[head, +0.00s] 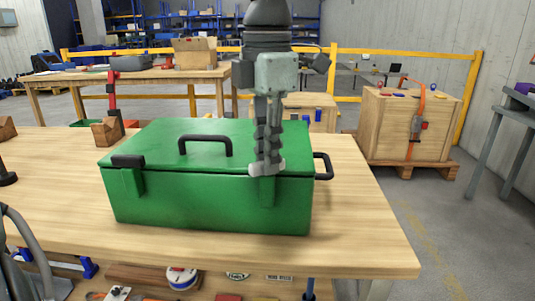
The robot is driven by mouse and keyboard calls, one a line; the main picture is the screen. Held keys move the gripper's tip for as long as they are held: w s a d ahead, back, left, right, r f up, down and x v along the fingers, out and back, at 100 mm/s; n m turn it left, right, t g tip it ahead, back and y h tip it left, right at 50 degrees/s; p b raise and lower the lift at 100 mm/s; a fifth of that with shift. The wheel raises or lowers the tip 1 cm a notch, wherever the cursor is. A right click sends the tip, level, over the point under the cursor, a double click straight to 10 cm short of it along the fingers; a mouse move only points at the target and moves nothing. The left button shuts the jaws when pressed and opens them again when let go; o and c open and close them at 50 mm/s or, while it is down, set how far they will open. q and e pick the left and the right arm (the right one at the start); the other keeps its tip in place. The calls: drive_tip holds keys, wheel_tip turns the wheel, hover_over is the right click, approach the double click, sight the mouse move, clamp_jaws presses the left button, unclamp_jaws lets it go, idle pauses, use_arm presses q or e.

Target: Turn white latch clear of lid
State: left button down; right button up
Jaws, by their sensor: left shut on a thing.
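A green box (210,205) with a green lid (165,138) stands on the wooden table. The lid is closed and has a black handle (205,141) on top. A black latch (128,161) sits at the lid's front left edge. The white latch (281,166) is at the front right edge, mostly hidden by my left gripper (266,165). My left gripper points down and is shut on the white latch. I cannot tell exactly how far the latch overlaps the lid. My right gripper is not in view.
A black side handle (322,166) sticks out of the box's right end. The wooden table (355,225) is clear to the right of the box. A small wooden block (107,131) is behind its left corner. A wooden crate (390,125) stands on a pallet beyond.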

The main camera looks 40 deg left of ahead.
use_arm(q)
drive_tip(key=shift+m, duration=3)
drive_tip(key=c, duration=1.5)
unclamp_jaws()
drive_tip(key=shift+c, duration=0.2)
drive_tip(key=shift+r, duration=0.1)
wheel_tip(320, 180, up, 12)
